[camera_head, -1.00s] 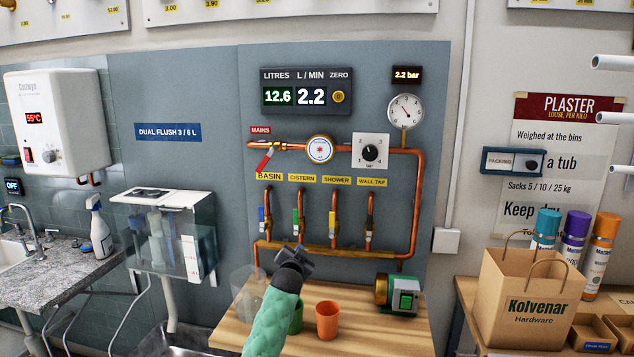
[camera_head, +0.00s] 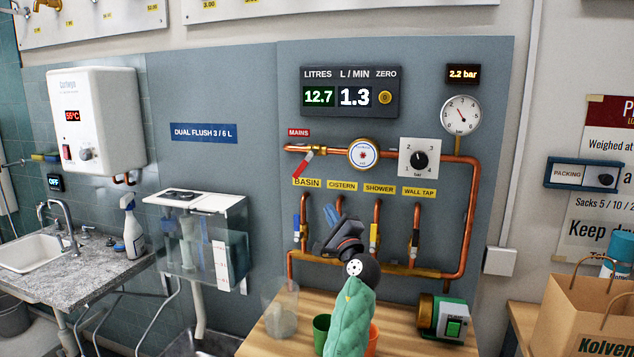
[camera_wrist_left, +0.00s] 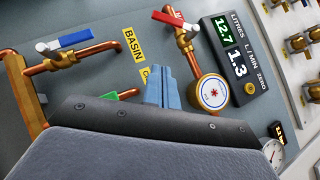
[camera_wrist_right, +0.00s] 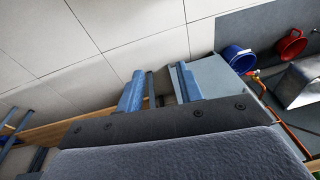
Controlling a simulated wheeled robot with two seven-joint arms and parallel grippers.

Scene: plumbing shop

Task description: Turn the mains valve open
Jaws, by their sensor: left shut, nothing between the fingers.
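The mains valve (camera_head: 309,150) sits on the copper pipe under the red MAINS label. Its red lever (camera_head: 301,163) slants down and left, at an angle to the pipe. The lever also shows at the top of the left wrist view (camera_wrist_left: 167,18). My left gripper (camera_head: 341,209) is in front of the lower taps, below and right of the lever and apart from it. In the left wrist view its blue fingers (camera_wrist_left: 161,88) are together and empty. My right gripper (camera_wrist_right: 160,88) shows only in its own wrist view, open and empty, away from the valve.
The meter (camera_head: 350,92) reads 12.7 litres and 1.3 L/min. A round gauge (camera_head: 364,153) and a pressure dial (camera_head: 420,158) sit right of the valve. Several tap levers hang below. A green pump (camera_head: 442,318), cups and a clear jug (camera_head: 282,310) stand on the wooden bench.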

